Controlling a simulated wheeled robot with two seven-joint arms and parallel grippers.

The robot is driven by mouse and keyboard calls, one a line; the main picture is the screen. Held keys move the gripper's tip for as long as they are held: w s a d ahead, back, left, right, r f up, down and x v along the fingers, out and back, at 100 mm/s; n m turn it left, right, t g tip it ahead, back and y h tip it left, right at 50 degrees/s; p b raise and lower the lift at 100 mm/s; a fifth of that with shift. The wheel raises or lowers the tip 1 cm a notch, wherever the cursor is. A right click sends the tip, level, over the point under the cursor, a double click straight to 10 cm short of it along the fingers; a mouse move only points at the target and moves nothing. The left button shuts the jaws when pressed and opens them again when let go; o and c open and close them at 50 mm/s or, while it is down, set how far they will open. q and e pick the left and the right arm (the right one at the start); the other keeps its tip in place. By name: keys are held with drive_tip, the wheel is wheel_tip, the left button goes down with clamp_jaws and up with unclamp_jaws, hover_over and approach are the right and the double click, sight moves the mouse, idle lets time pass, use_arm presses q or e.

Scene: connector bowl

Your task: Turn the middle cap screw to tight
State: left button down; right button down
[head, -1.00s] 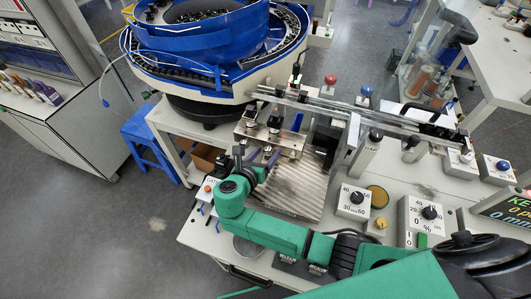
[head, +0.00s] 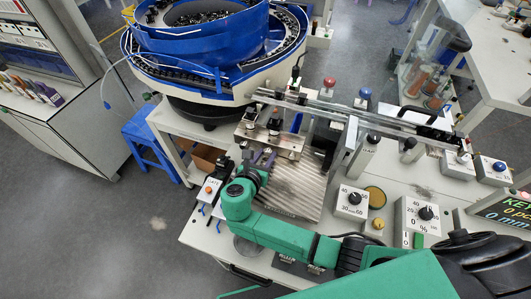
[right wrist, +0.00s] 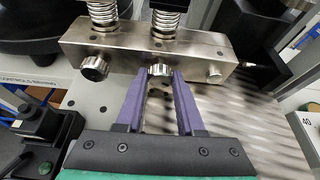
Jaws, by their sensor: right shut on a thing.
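A metal block (right wrist: 145,45) carries knurled cap screws on its front face; it also shows in the head view (head: 285,143). In the right wrist view the left cap screw (right wrist: 94,68) stands out on its own, and a smaller, plainer one (right wrist: 215,74) sits at the right. The middle cap screw (right wrist: 160,71) is between the purple fingertips of my right gripper (right wrist: 160,78), which is shut on it. In the head view my right gripper (head: 263,157) reaches the block's front, and the screw is too small to make out. My left gripper is out of view.
Two springs (right wrist: 165,20) stand on the block. A ribbed metal plate (head: 300,190) lies right of my gripper. A small box with an orange button (head: 209,189) stands at left. The blue bowl feeder (head: 205,50) is behind, and a rail (head: 350,112) runs above right.

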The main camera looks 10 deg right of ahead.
drive_tip(key=shift+s+m+t+y+p, duration=0.1)
drive_tip(key=shift+m+t+y+p, duration=0.2)
drive_tip(key=shift+m+y, duration=0.35)
drive_tip(key=shift+d+m+t+y, duration=0.1)
drive_tip(key=shift+m+t+y, duration=0.3)
drive_tip(key=shift+m, duration=0.55)
drive_tip(key=c, duration=0.5)
unclamp_jaws()
drive_tip(key=b+v, duration=0.1)
drive_tip(key=v, duration=1.3)
drive_tip(key=shift+s+a+r+b, duration=0.1)
drive_tip(key=shift+s+a+b, duration=0.1)
drive_tip(key=shift+s+b, duration=0.15)
